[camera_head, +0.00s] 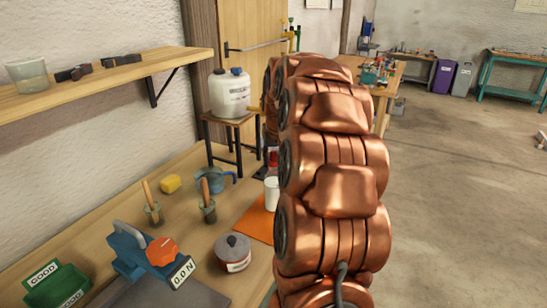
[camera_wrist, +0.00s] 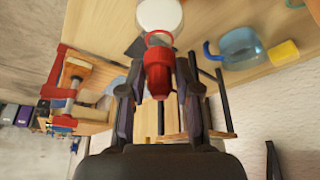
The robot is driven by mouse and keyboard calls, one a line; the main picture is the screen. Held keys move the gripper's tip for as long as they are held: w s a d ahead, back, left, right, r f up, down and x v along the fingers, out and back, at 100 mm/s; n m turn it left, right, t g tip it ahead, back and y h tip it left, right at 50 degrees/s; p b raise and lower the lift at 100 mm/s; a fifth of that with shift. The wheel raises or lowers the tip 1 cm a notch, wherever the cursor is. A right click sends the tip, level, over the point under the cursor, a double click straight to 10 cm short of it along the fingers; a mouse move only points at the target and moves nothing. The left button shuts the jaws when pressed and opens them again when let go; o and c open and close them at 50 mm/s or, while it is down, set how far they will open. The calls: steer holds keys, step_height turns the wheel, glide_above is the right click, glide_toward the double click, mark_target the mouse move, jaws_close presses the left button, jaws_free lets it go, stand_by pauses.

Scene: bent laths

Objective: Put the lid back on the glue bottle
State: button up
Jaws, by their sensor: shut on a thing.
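The red lid (camera_wrist: 158,76) is between the fingers of my gripper (camera_wrist: 157,84), which is shut on it. A thin red ring shows at the lid's end toward the bottle. The white glue bottle (camera_head: 271,194) stands upright on an orange mat, partly hidden by my arm in the head view. It also shows at the top of the wrist view (camera_wrist: 160,14), cut by the frame edge. In the head view the lid (camera_head: 273,157) is above the bottle, with a small gap seeming to separate them. My gripper is mostly hidden there.
The bench (camera_head: 195,172) also holds a blue jug (camera_head: 212,181), a yellow sponge (camera_head: 171,184), brushes in cups (camera_head: 208,211), a grey-lidded pot (camera_head: 233,253) and a blue force gauge (camera_head: 130,252). A white jug (camera_head: 229,94) stands on a stool behind. Part of the orange mat (camera_head: 256,223) is clear.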

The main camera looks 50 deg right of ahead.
stand_by(0.3)
steer(key=o, duration=1.3)
steer(key=shift+r, duration=0.1)
steer(key=shift+r+p, duration=0.6)
steer(key=shift+r, duration=2.8)
steer(key=shift+c, duration=0.5)
jaws_close()
steer(key=shift+f+b, duration=1.25)
steer(key=shift+f, duration=0.95)
